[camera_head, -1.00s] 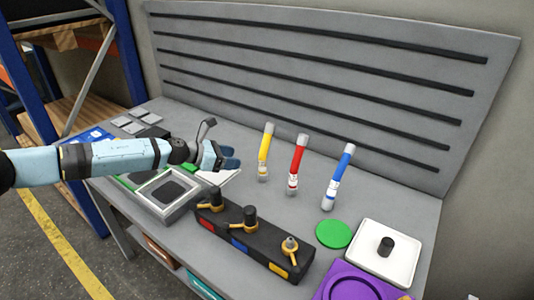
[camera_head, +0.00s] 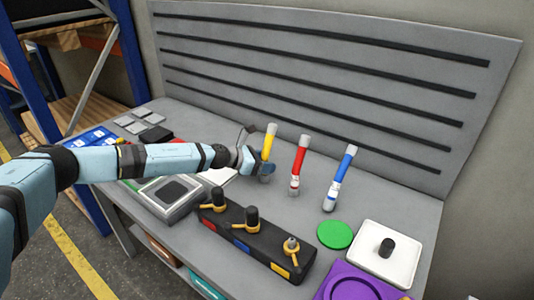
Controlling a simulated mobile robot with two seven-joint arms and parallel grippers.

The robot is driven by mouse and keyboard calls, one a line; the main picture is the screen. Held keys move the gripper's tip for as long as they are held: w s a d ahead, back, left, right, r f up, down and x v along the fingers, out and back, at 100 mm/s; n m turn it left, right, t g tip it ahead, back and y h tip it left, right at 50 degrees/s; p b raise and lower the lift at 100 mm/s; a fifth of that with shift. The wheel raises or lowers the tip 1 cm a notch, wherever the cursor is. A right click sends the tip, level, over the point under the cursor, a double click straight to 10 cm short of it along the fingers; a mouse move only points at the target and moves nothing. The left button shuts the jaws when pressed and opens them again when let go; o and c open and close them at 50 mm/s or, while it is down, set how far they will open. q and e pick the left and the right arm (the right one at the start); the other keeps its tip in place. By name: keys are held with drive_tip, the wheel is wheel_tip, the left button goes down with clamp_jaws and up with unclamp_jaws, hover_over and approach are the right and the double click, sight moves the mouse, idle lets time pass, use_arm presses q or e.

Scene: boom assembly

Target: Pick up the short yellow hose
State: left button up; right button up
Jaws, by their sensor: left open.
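The short yellow hose (camera_head: 269,142) stands upright on the grey workbench (camera_head: 390,205), with a pale grey upper end. My left gripper (camera_head: 262,167) is open at the hose's lower part, its fingers covering part of the hose's base. I cannot tell whether the fingers touch it. A red hose (camera_head: 299,163) and a blue hose (camera_head: 341,175) stand upright to its right. My right gripper is not in view.
A black block (camera_head: 257,240) with yellow-handled valves lies in front of the hoses. A grey-framed box (camera_head: 165,198) sits at left. A green disc (camera_head: 334,235), a white tray (camera_head: 405,238) and a purple part (camera_head: 362,287) are at right. A slotted back panel (camera_head: 320,70) rises behind.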

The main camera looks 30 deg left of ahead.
use_arm(q)
clamp_jaws()
drive_tip(key=shift+r, duration=0.15)
